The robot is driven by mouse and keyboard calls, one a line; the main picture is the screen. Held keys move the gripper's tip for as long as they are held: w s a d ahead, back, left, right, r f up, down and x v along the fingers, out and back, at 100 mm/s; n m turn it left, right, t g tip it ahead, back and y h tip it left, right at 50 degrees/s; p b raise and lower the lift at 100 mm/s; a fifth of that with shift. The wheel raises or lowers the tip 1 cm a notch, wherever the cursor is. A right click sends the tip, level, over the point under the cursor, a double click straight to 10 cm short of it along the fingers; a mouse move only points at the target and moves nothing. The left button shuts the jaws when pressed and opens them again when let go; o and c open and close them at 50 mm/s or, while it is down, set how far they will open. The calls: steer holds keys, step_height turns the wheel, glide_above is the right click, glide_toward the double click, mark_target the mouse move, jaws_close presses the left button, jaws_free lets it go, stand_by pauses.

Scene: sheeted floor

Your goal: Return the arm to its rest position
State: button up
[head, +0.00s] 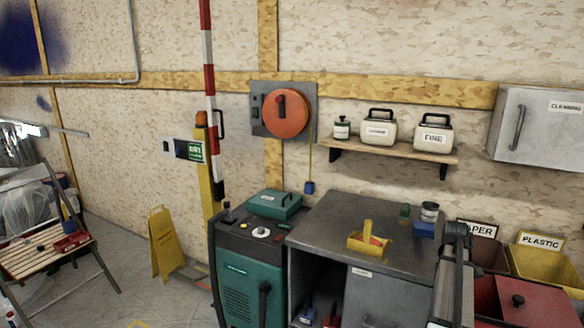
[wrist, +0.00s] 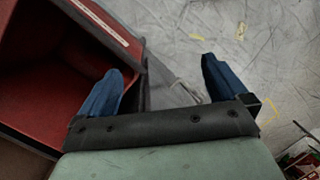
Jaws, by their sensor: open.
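In the wrist view my gripper (wrist: 162,66) has two blue fingers spread wide apart with nothing between them. Grey scuffed floor (wrist: 225,30) shows ahead of and around the fingers. The left finger overlaps the edge of an open red bin (wrist: 35,110) in the picture; I cannot tell whether they touch. In the head view part of my arm (head: 455,265) stands upright at the lower right, in front of the workbench and bins. My gripper's fingers cannot be made out in the head view.
The yellow plastic bin (head: 540,262) and a red lidded bin (head: 545,305) are at right. A green machine (head: 247,285), yellow floor sign (head: 163,243) and wooden chair (head: 45,260) stand left. A shelf (head: 395,148) hangs above.

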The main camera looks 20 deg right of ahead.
steer(key=s+a+f+m+g, duration=0.2)
steer(key=a+f, duration=2.7)
steer(key=a, duration=0.2)
steer(key=s+a+f+g, duration=0.1)
steer(key=s+a+f, duration=0.6)
steer(key=s+a, duration=0.2)
steer(key=s+a+f+h, duration=0.1)
steer(key=s+a+f, duration=0.6)
steer(key=s+a, duration=0.3)
steer(key=s, duration=0.3)
steer(key=shift+a+f+g, duration=0.15)
steer(key=shift+a+g, duration=0.05)
steer(key=shift+g, duration=0.2)
steer(key=shift+c, duration=0.4)
